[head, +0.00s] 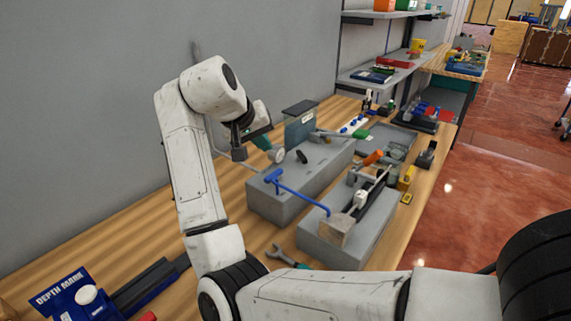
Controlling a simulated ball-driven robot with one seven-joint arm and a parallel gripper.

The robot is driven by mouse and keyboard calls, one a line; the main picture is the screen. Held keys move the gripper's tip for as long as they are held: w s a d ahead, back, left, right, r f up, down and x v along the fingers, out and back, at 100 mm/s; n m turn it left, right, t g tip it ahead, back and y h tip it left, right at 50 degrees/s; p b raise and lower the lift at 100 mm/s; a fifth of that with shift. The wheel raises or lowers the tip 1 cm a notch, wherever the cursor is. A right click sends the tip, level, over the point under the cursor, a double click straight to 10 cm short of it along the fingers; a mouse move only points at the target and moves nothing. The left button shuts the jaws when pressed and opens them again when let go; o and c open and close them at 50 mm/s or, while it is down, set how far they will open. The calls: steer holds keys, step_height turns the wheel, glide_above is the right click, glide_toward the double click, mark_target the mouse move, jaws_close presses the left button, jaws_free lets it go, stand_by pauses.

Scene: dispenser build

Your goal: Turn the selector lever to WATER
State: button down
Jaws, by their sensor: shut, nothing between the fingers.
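A grey box-shaped unit (277,205) stands on the wooden bench. I cannot tell which of these is the selector lever, and no WATER mark is readable. My gripper (240,155) hangs from my wrist above and left of the unit, shut and empty. It looks apart from the blue lever. A green-necked part with a pale round end (276,155) shows just right of my gripper.
A second grey block (345,245) with a clamp-like fixture stands nearer. Trays and small tools crowd the back. Shelves (385,72) and a grey wall stand behind the bench.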

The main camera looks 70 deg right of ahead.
mark_target(302, 159)
steer(key=shift+f, duration=0.1)
stand_by(0.3)
steer(key=x, duration=0.9)
steer(key=shift+d+f+p, duration=0.15)
steer(key=shift+f+p, duration=0.05)
steer(key=shift+p, duration=0.2)
steer(key=shift+s+d+f+p, duration=0.15)
steer(key=shift+s+d+p, duration=0.25)
steer(key=shift+s+d, duration=1.1)
steer(key=shift+s, duration=0.05)
